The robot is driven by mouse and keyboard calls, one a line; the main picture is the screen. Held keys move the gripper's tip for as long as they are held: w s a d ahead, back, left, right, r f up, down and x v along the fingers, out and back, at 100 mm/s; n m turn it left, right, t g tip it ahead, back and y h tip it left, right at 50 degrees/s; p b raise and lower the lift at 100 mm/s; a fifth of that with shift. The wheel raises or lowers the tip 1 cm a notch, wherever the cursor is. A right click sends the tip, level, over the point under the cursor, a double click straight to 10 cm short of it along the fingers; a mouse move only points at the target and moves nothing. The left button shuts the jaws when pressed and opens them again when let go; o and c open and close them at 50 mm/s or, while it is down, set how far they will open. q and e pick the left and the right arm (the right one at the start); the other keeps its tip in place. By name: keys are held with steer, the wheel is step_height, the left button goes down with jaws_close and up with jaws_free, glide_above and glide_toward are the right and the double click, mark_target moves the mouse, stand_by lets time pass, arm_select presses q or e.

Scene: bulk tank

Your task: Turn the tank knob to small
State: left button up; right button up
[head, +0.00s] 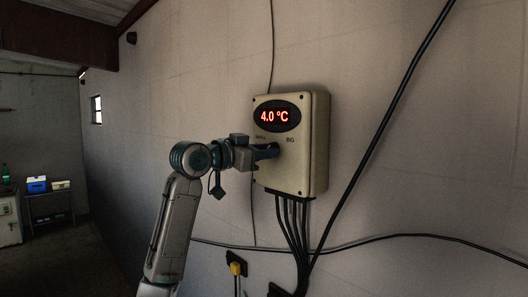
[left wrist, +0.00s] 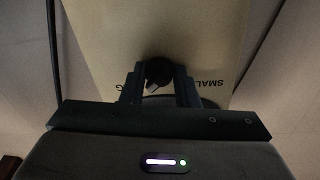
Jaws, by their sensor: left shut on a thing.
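The beige control box (head: 308,165) hangs on the wall, with a red display (head: 276,116) reading 4.0 °C. Below the display, a small label stands at the left and the label BIG (head: 290,140) at the right. My left gripper (head: 272,152) reaches the front of the box and hides the knob in the head view. In the left wrist view the gripper (left wrist: 159,88) is shut on the round black knob (left wrist: 157,70), which has a light pointer mark. The label SMALL (left wrist: 207,84) shows beside the right finger. My right gripper is in neither view.
Several black cables (head: 290,225) run down from the box, and a thick cable (head: 385,130) crosses the wall at the right. A yellow plug (head: 236,268) sits in a socket below. A shelf with a blue box (head: 37,186) stands far left.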

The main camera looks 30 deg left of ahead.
arm_select(q)
steer(key=shift+s+d+r+n+t+y+b, duration=0.1)
steer(key=shift+n+t+y+b, duration=0.15)
steer(key=shift+n, duration=3.2)
steer(key=shift+w+d+f+n+t+y+b, duration=0.1)
steer(key=shift+n+t+y+b, duration=0.1)
steer(key=shift+n, duration=3.3)
steer(key=shift+s+d+r+n+t+y+b, duration=0.15)
steer(key=shift+n+b, duration=0.1)
steer(key=shift+n, duration=3.2)
steer(key=o, duration=1)
steer(key=shift+c, duration=0.2)
steer(key=shift+a, duration=0.1)
